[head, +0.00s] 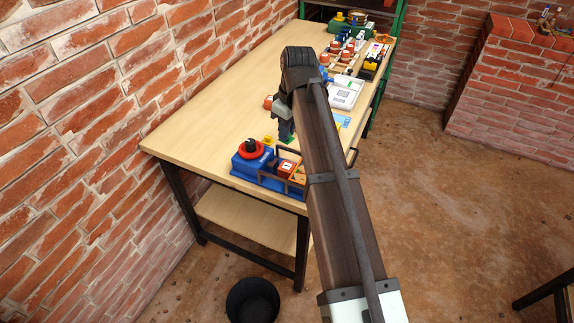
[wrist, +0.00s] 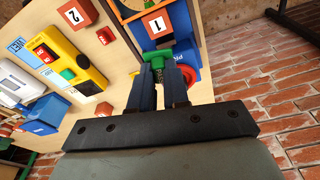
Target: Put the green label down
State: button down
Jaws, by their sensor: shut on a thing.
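My gripper (wrist: 163,74) is shut on a small green thing, taken to be the green label (wrist: 162,56), which shows between and just beyond the fingertips in the wrist view. Its face is mostly hidden by the fingers. In the head view my gripper (head: 286,134) points down over the near end of the wooden table, and the label cannot be made out there. I cannot tell whether the label touches anything below. In the wrist view the fingertips are close to a blue fixture (wrist: 187,55) and a tile marked 1 (wrist: 154,26).
In the head view, a blue unit with a red ring (head: 251,149) stands at the near table edge. A white device (head: 345,92) and several small items line the right side. The table's (head: 215,110) left part is clear. A black bin (head: 252,301) stands on the floor.

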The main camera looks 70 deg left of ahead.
aim_at(286, 165)
jog(key=shift+d+f+m, duration=0.1)
jog(key=shift+d+m, duration=0.05)
jog(key=shift+m, duration=0.85)
jog(key=shift+f, duration=0.15)
notch_tip(286, 165, down, 10)
jog(key=shift+r, duration=0.15)
jog(key=c, duration=1.1)
grip_release()
jog(key=r, duration=0.4)
jog(key=d+r, duration=0.1)
jog(key=r, duration=0.7)
jog(key=shift+w+d, duration=0.3)
jog(key=shift+w, duration=0.1)
